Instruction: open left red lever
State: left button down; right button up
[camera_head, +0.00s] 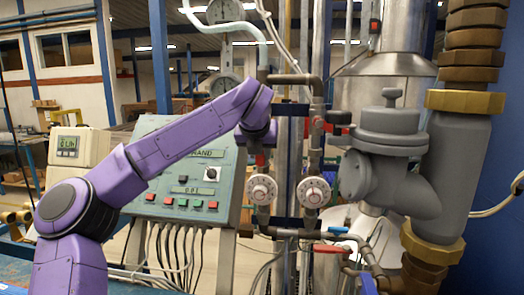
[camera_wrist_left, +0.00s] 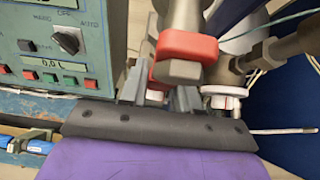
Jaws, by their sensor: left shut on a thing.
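The left red lever (camera_wrist_left: 187,45) fills the upper middle of the left wrist view, with its red grip reaching down between my fingers. In the head view only a small red part of it (camera_head: 260,160) shows below my left wrist, on the left pipe; the rest is hidden by my arm. My left gripper (camera_wrist_left: 160,90) is shut on the red lever, one finger on each side. In the head view the gripper (camera_head: 262,140) is mostly hidden behind the purple wrist. My right gripper is not in view.
Two white round knobs (camera_head: 262,189) (camera_head: 313,192) sit on the pipes below. A second red-ended lever (camera_head: 318,121) is on the right pipe. A green control panel (camera_head: 190,180) stands left, and a large grey valve body (camera_head: 405,150) stands close on the right.

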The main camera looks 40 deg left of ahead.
pick_arm(q)
jog(key=shift+f, duration=0.2)
jog(key=c, duration=0.9)
grip_release()
jog(key=shift+a, duration=0.15)
jog(key=shift+r, duration=0.1)
jog(key=b+v, duration=0.2)
jog(key=v, duration=0.8)
jog(key=shift+b, duration=0.35)
jog(key=shift+s+r, duration=0.15)
jog(key=shift+r, duration=0.1)
